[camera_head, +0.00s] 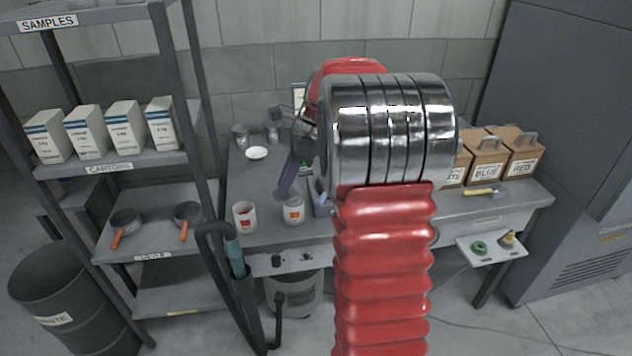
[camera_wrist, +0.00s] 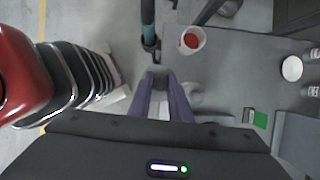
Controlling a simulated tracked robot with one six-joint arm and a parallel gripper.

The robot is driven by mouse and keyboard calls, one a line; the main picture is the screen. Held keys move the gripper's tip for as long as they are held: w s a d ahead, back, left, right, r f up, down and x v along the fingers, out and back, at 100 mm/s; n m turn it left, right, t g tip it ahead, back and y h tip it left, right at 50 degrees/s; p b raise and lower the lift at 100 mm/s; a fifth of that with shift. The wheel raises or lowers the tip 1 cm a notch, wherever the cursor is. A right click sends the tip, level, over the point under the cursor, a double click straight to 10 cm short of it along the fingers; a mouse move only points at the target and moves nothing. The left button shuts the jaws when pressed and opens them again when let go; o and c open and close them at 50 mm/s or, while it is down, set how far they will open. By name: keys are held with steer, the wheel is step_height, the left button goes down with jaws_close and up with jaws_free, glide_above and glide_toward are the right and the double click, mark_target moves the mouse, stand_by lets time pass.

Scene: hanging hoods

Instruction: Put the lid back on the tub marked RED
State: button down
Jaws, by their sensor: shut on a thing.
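A white tub (camera_head: 245,217) with a red label stands open on the bench, and red contents show in the wrist view (camera_wrist: 191,41). A second white tub (camera_head: 293,212) with an orange label stands to its right; its pale top shows beside my fingers in the wrist view (camera_wrist: 193,94). The label words are too small to read. My gripper (camera_head: 283,190) has purple fingers, pointing down close to the second tub. In the wrist view my gripper (camera_wrist: 160,80) is shut on a small pale grey thing, which seems to be the lid, mostly hidden.
A white dish (camera_head: 256,152) lies further back on the bench (camera_head: 270,232). Cartons marked BLUE (camera_head: 486,160) and RED (camera_head: 520,152) stand at the right. A black-and-teal upright thing (camera_head: 236,262) stands before the bench. The shelf rack (camera_head: 165,100) is at the left.

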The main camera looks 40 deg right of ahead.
steer(key=w+a+r+n+g+h, duration=0.1)
steer(key=w+a+n, duration=0.4)
steer(key=a+n, duration=0.5)
steer(key=w+a+r+n+g+h, duration=0.1)
steer(key=w+a+r+n+g, duration=0.1)
steer(key=w+a+n+g, duration=0.4)
steer(key=a+n, duration=0.5)
steer(key=a, duration=0.2)
steer(key=shift+a+r, duration=0.3)
steer(key=shift+r, duration=0.05)
